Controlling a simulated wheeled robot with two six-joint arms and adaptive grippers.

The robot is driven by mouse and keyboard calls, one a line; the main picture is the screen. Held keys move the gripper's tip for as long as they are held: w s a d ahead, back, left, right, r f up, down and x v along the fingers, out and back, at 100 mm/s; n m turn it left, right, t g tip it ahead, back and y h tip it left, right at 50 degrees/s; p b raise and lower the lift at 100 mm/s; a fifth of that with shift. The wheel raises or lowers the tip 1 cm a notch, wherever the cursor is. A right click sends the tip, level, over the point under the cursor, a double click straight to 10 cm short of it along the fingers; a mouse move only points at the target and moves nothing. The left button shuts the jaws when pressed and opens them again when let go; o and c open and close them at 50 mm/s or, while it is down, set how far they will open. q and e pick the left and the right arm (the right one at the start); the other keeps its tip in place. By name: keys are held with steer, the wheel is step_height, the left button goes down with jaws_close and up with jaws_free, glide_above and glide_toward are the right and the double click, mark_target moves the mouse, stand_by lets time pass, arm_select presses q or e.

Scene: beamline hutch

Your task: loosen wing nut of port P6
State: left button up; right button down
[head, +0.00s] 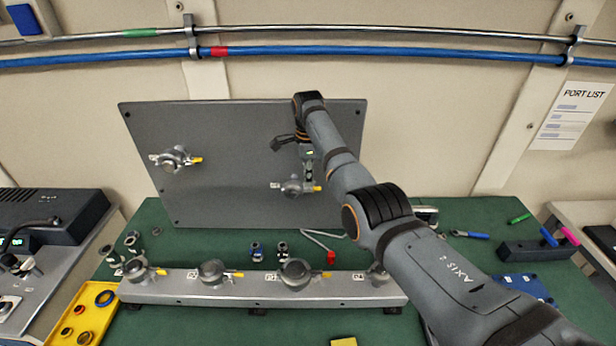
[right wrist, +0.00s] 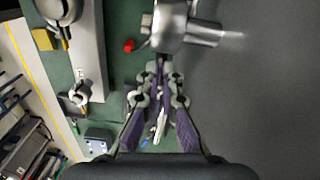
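An upright grey panel (head: 235,130) carries two clamped ports, one at the left (head: 172,160) and one at the lower middle (head: 292,188), each with a yellow tag. Their labels are too small to read. My right gripper (head: 307,172) points down at the lower middle port. In the right wrist view its purple-padded fingers (right wrist: 161,68) come nearly together against the silver clamp (right wrist: 172,22). They look shut on a thin grey part there, apparently the wing nut, mostly hidden between the tips. My left gripper is not in view.
A grey rail (head: 235,290) with several clamped ports stands on the green bench in front of the panel. A yellow tray (head: 85,318) is at left. A black pen block (head: 535,250) and a blue tray (head: 525,285) are at right. A red-tipped bent tool (head: 330,256) lies behind the rail.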

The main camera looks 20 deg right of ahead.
steer(key=shift+r+n+p, duration=0.25)
steer(key=shift+n+p, duration=0.55)
steer(key=shift+n, duration=0.1)
steer(key=n+p, duration=0.1)
steer(key=n, duration=0.1)
steer(key=shift+f+n, duration=0.1)
steer(key=shift+n, duration=0.2)
steer(key=n, duration=0.5)
steer(key=shift+s+f, duration=0.1)
steer(key=shift+s, duration=0.05)
steer(key=n, duration=0.5)
steer(key=shift+d+n, duration=0.1)
steer(key=shift+n, duration=0.2)
steer(key=c, duration=2)
jaws_free()
steer(key=shift+s, duration=0.1)
steer(key=shift+c, duration=0.2)
steer(key=o, duration=0.5)
